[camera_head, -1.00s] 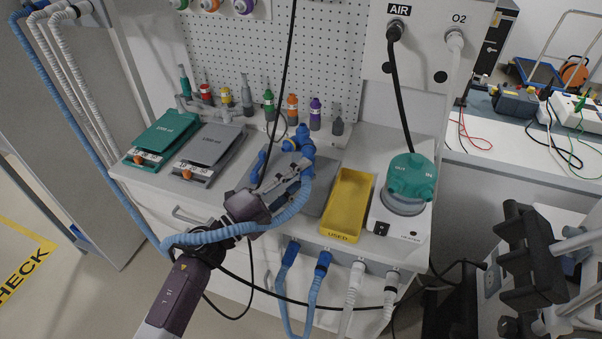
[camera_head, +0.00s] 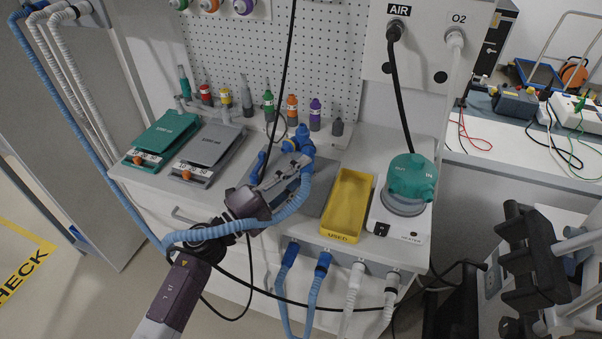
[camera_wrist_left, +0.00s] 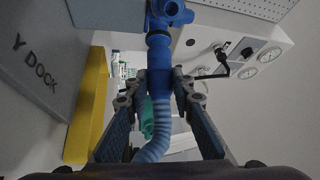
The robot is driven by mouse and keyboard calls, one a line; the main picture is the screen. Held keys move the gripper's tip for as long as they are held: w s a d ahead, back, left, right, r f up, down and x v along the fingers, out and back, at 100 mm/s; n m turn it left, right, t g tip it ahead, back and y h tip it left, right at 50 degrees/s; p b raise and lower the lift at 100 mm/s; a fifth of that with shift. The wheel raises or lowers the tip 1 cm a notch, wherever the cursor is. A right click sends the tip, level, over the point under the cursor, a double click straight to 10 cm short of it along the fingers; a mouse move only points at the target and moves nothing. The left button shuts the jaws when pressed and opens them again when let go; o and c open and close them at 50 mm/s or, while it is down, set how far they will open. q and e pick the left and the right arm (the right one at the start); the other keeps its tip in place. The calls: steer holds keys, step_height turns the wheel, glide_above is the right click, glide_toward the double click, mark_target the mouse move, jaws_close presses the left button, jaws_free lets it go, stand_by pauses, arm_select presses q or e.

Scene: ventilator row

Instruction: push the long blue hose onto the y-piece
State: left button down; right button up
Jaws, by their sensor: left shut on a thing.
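The blue y-piece (camera_head: 299,141) sits at the grey dock plate (camera_head: 318,197) on the bench. It also shows at the top of the left wrist view (camera_wrist_left: 170,12). My left gripper (camera_head: 300,172) is shut on the cuff end of the long blue hose (camera_head: 232,230). In the left wrist view the fingers (camera_wrist_left: 159,82) close on both sides of the blue cuff (camera_wrist_left: 159,60). The cuff's upper end is in line with the y-piece and appears to meet it; I cannot tell how deep it sits. The hose loops back over my forearm.
A yellow tray (camera_head: 347,205) and a humidifier with a green top (camera_head: 409,178) stand right of the dock. Two scales, one green (camera_head: 163,140) and one grey (camera_head: 208,147), stand left. Several hose ends hang at the bench front. A black cable runs down past the dock.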

arm_select(q)
steer(key=shift+w, duration=0.7)
stand_by(0.7)
steer(key=c, duration=1.6)
jaws_free()
